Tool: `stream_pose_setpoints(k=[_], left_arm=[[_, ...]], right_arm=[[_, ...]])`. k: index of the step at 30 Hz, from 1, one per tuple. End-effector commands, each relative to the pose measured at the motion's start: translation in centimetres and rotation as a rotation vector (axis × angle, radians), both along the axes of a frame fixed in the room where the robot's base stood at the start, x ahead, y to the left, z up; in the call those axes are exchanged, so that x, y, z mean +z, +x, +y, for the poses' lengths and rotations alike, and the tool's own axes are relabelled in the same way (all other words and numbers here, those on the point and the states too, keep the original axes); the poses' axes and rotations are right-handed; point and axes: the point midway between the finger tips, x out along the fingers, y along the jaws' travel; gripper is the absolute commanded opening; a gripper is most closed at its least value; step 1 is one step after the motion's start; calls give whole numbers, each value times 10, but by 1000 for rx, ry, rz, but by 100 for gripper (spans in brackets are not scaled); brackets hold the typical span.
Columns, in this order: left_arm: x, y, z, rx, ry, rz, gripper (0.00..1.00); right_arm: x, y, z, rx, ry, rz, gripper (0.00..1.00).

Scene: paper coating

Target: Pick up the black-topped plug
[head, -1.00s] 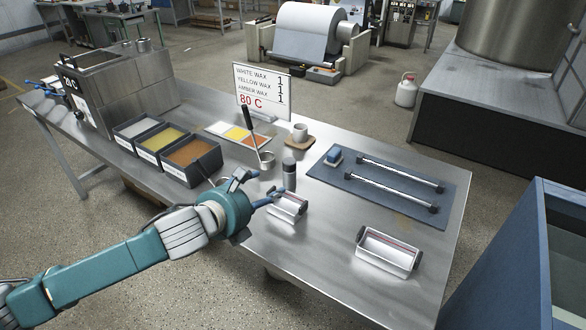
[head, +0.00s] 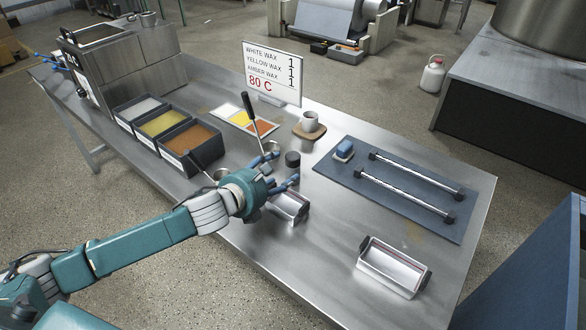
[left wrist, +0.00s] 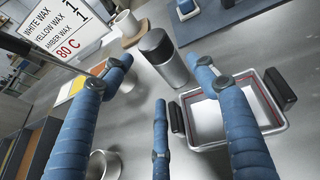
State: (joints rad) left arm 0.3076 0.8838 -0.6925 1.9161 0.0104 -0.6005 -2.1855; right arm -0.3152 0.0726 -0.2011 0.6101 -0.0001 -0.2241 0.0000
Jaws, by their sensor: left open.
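The black-topped plug (head: 292,159) stands upright on the steel table, a short cylinder with a black cap. In the left wrist view its black cap and silver body (left wrist: 170,69) show ahead, between the spread fingertips. My left gripper (head: 282,170) is just in front of the plug in the head view and hides its lower part. Its blue fingers are open and hold nothing. I cannot tell whether any finger touches the plug. My right gripper is not in view.
A silver tray (head: 290,207) lies close beside the left fingers. A ladle with a black handle (head: 250,108) leans behind them. A cup (head: 310,120) stands on a wooden coaster behind the plug. A blue mat (head: 400,216) with two rods lies to the right, and wax bins stand left.

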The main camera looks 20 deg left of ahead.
Motion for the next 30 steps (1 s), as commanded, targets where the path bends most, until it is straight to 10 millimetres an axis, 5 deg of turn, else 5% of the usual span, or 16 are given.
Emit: stream_pose_setpoints(k=[10, 18, 26, 30], left_arm=[[-8, 32, -8, 2, -5, -4, 59], [-21, 61, -14, 0, -2, -4, 59], [-22, 62, -14, -1, -1, -4, 59], [-22, 62, -14, -1, -1, -4, 33]], right_arm=[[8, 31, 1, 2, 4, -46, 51], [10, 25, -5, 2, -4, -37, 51], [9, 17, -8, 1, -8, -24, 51], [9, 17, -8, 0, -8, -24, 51]])
